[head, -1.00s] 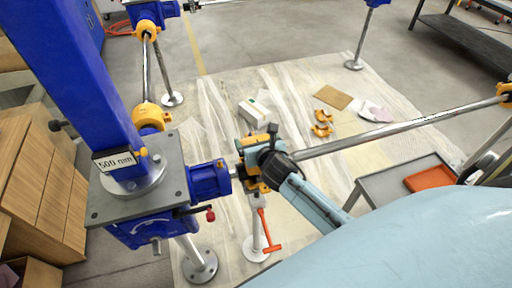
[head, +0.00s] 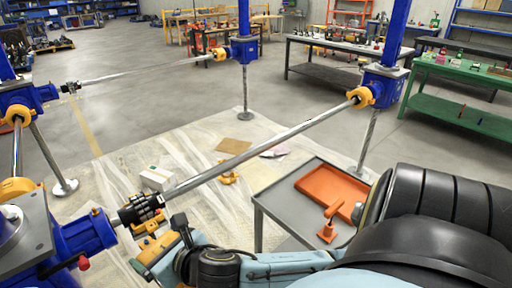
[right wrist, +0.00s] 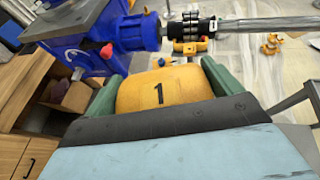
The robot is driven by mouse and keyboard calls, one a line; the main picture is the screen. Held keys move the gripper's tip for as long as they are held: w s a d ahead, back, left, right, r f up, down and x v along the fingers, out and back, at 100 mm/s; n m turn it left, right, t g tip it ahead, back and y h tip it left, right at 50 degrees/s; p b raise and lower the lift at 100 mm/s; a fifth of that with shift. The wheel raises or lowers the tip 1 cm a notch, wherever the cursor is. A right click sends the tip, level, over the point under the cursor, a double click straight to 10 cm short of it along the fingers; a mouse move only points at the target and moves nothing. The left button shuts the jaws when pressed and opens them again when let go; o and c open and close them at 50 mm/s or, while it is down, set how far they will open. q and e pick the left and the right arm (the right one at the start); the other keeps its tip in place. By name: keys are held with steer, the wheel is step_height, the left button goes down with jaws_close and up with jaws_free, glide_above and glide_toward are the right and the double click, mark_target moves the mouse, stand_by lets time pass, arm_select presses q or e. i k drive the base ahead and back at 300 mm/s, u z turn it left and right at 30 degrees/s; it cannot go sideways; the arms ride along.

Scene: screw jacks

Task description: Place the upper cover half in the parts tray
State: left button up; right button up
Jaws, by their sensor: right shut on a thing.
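The upper cover half (right wrist: 165,90) is a yellow-orange rounded shell marked "1". It sits between the green fingers of my right gripper (head: 160,252), which is shut on it. In the right wrist view my gripper (right wrist: 160,88) holds it by its two sides. In the head view the held cover is small and partly hidden. The black and silver shaft coupling (head: 140,207) is bare on top, just beyond the gripper. An orange tray (head: 322,192), likely the parts tray, lies on a grey cart to the right, well apart from the gripper. My left gripper is not in view.
The grey cart (head: 262,202) also carries an orange tool (head: 328,225) near the tray. A long shaft (head: 265,150) runs from the coupling to the far blue jack (head: 385,85). A white box (head: 156,179) and yellow parts (head: 228,172) lie on the floor sheet.

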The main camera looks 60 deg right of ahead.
mark_target(335, 193)
steer(key=k, duration=0.4)
steer(key=u, duration=2.3)
steer(key=k, duration=2.05)
steer(key=z, duration=2.65)
steer(key=i, duration=0.5)
